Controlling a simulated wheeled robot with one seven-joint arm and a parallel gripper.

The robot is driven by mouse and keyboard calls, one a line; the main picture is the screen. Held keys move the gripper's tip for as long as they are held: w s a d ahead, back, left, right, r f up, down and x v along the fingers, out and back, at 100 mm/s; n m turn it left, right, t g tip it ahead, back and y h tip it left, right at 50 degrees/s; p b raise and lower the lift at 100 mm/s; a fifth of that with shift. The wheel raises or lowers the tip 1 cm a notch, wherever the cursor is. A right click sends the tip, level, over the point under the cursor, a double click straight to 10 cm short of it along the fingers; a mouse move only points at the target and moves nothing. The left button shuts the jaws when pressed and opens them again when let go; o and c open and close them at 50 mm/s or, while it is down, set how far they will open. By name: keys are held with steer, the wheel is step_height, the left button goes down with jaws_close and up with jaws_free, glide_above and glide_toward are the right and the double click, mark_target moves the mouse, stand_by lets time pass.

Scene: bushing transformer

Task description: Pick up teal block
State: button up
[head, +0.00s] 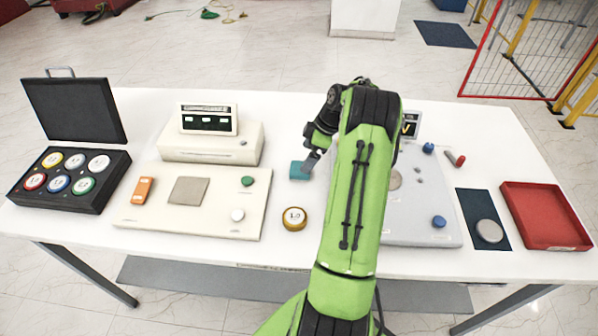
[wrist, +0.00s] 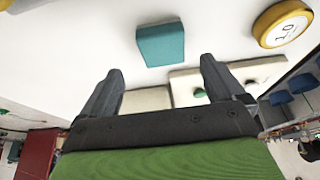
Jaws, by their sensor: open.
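The teal block (head: 299,170) lies flat on the white table in the head view, just left of my green arm. In the wrist view the teal block (wrist: 161,45) lies beyond my fingertips, between their lines and apart from them. My gripper (head: 313,160) is beside the block in the head view, partly hidden by my own arm. In the wrist view my gripper (wrist: 160,75) has its two dark fingers spread with nothing between them.
A yellow-rimmed weight (head: 294,218) stands near the block; it also shows in the wrist view (wrist: 283,23). A beige panel (head: 150,212) and a display unit (head: 208,150) are left. A grey panel (head: 420,232) and red tray (head: 545,215) are right. A black case (head: 62,198) sits far left.

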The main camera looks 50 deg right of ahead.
steer(key=x, duration=0.5)
steer(key=shift+s+a+f, duration=0.1)
steer(key=shift+s+f, duration=0.05)
steer(key=shift+f, duration=0.15)
steer(key=shift+c, duration=1.3)
steer(key=c, duration=0.9)
step_height(320, 180, up, 10)
steer(key=shift+r+p, duration=0.1)
steer(key=shift+p, duration=0.2)
